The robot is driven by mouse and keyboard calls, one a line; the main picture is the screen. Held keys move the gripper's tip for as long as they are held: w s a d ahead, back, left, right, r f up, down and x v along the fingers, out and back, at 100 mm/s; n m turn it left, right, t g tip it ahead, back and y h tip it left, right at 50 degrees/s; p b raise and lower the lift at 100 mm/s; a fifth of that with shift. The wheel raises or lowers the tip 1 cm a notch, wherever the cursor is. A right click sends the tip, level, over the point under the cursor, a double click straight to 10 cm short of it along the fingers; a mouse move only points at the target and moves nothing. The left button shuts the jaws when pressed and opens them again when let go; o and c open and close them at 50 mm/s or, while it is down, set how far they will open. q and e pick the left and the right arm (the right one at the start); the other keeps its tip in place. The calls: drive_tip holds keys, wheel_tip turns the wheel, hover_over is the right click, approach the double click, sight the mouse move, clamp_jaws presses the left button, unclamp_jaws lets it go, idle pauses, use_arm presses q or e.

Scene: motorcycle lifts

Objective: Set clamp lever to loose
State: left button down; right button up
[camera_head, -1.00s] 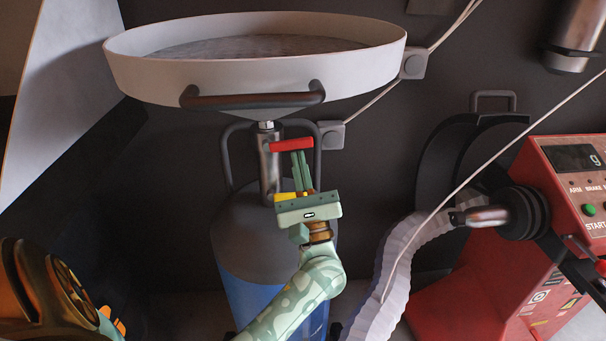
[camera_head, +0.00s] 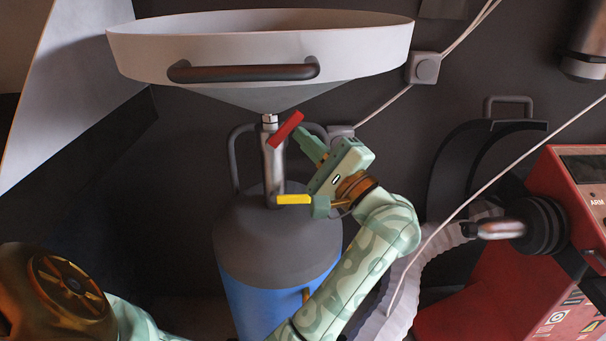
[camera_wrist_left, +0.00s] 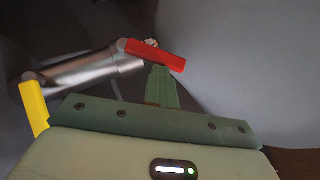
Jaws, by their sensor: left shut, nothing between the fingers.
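A red lever (camera_head: 285,130) sits at the top of the metal tube (camera_head: 273,165), slanting up to the right. A yellow lever (camera_head: 293,199) points right from the tube's lower end. The picture does not label which is the clamp lever. My left gripper (camera_head: 303,136) is shut and empty, its fingers pointing up-left just right of the red lever. In the left wrist view, the shut fingers (camera_wrist_left: 160,75) end at the underside of the red lever (camera_wrist_left: 155,54); I cannot tell whether they touch. The yellow lever (camera_wrist_left: 34,104) shows at the left there. My right gripper is not in view.
A wide white drain pan (camera_head: 260,50) with a dark handle (camera_head: 243,72) is above the levers. The tube stands on a grey and blue tank (camera_head: 270,240). A red machine (camera_head: 560,210) and a pale ribbed hose (camera_head: 405,290) are at the right.

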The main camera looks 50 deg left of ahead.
use_arm(q)
drive_tip(key=shift+s+a+r+n+g+h, duration=0.15)
drive_tip(key=shift+s+r+n+g+h, duration=0.15)
drive_tip(key=shift+n, duration=0.25)
drive_tip(key=shift+s+a+r+n+g+h, duration=0.1)
drive_tip(key=shift+a+r+n+g+h, duration=0.1)
drive_tip(key=shift+r+n+h, duration=0.25)
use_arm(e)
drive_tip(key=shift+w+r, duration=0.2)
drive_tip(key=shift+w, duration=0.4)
use_arm(q)
drive_tip(key=shift+f, duration=0.1)
